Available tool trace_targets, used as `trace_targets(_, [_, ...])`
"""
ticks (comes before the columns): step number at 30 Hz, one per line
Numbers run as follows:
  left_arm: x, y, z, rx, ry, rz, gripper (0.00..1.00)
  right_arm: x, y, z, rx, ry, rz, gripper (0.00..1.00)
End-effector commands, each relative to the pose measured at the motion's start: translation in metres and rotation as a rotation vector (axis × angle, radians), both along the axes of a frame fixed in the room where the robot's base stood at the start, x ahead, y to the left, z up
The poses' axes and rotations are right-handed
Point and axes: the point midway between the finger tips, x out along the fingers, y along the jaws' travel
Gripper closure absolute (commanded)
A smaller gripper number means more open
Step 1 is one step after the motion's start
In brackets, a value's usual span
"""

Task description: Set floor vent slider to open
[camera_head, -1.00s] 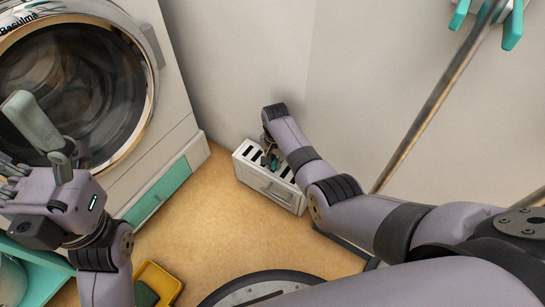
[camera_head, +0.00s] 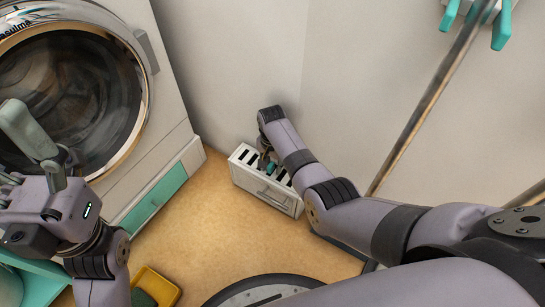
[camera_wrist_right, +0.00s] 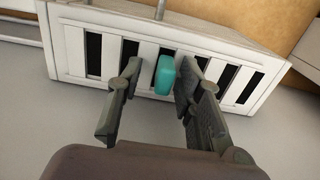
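The floor vent (camera_head: 264,188) is a white box with a row of dark slots, standing on the floor against the wall. Its teal slider (camera_wrist_right: 165,75) sticks up near the middle of the slots in the right wrist view. My right gripper (camera_wrist_right: 161,70) is open, with one finger on each side of the slider. The right finger is very close to the slider; I cannot tell if it touches. A gap shows at the left finger. In the head view my right wrist partly hides the slider. My left gripper (camera_head: 17,150) is open and empty at the left edge, partly cut off.
A washing machine (camera_head: 150,160) with a round glass door stands left of the vent. A yellow tray (camera_head: 165,288) lies on the floor below it. A metal pole (camera_head: 430,95) leans at the right. Bare floor (camera_head: 205,240) lies left of and before the vent.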

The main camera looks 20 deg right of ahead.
Motion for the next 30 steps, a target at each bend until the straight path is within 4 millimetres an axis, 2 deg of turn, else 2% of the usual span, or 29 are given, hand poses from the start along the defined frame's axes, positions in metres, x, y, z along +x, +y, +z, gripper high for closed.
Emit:
trace_targets(5, [0.0,0.0,0.0,0.0,0.001,0.0,0.28,0.001,0.0,0.024,0.0,-0.004,0.0,0.67])
trace_targets(12, [0.0,0.0,0.0,0.0,0.001,0.0,0.28,0.001,-0.001,0.075,-0.001,-0.003,-0.001,0.67])
trace_targets(18, [0.0,0.0,0.0,0.001,0.002,0.0,0.28,0.0,-0.001,0.105,-0.001,-0.001,-0.001,0.67])
trace_targets(22, [0.0,0.0,0.0,0.001,0.002,0.0,0.28,-0.001,-0.001,0.113,-0.001,0.001,-0.001,0.67])
trace_targets(30, [0.0,0.0,0.0,0.001,0.002,0.0,0.28,-0.001,-0.001,0.115,0.0,0.002,-0.001,0.67])
